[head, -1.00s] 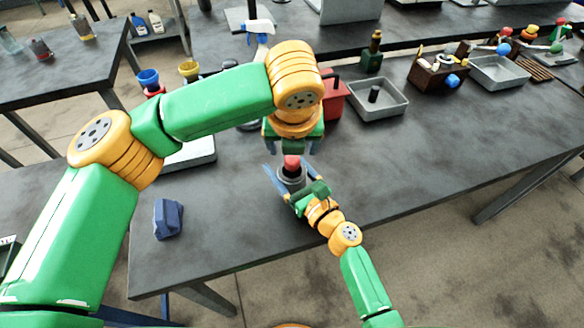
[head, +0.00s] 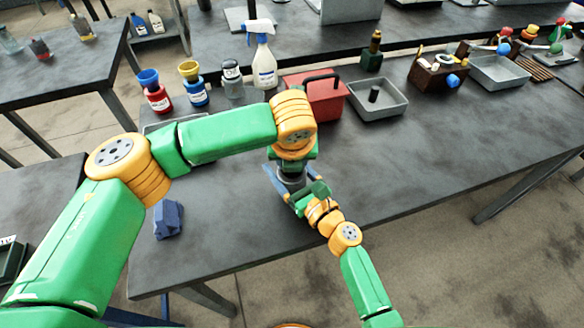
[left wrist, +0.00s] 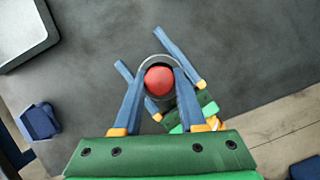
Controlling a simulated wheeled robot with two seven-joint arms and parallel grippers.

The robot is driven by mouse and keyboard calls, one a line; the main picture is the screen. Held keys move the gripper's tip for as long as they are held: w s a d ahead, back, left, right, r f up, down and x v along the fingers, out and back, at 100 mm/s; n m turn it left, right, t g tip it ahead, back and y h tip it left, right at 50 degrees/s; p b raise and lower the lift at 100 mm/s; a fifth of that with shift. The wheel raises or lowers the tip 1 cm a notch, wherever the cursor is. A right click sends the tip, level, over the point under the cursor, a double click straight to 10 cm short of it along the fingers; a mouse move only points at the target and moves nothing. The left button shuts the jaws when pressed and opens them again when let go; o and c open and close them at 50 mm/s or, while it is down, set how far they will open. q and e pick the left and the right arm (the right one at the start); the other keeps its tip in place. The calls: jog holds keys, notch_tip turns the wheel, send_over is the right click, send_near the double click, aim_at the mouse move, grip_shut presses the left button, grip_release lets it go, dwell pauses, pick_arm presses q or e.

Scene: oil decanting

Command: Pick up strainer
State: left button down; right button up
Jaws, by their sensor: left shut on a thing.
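My left gripper (left wrist: 159,72) is lowered from above and is shut on the round red cap (left wrist: 159,80) of a grey container (head: 291,182). The container stands near the table's front edge; the arm hides part of it in the head view. My right gripper (head: 287,186) comes from the front, its fingers on both sides of the container; whether they touch it I cannot tell. No strainer can be made out for sure. A blue cup-shaped piece (head: 148,77) sits above a red jar (head: 158,100), and a yellow one (head: 189,70) above a blue jar (head: 195,94).
A blue cloth-like block (head: 168,220) lies at the table's left front. A grey jar (head: 232,80), white spray bottle (head: 264,68), red toolbox (head: 314,98) and grey tray (head: 378,108) stand behind.

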pick_arm(q)
jog(key=shift+r, duration=0.1)
jog(key=shift+r, duration=4.9)
pick_arm(e)
jog(key=o, duration=1.6)
jog(key=v, duration=1.1)
jog(key=shift+s+d, duration=0.1)
jog(key=shift+s, duration=0.1)
jog(key=shift+s+d, duration=0.15)
jog(key=shift+s, duration=0.05)
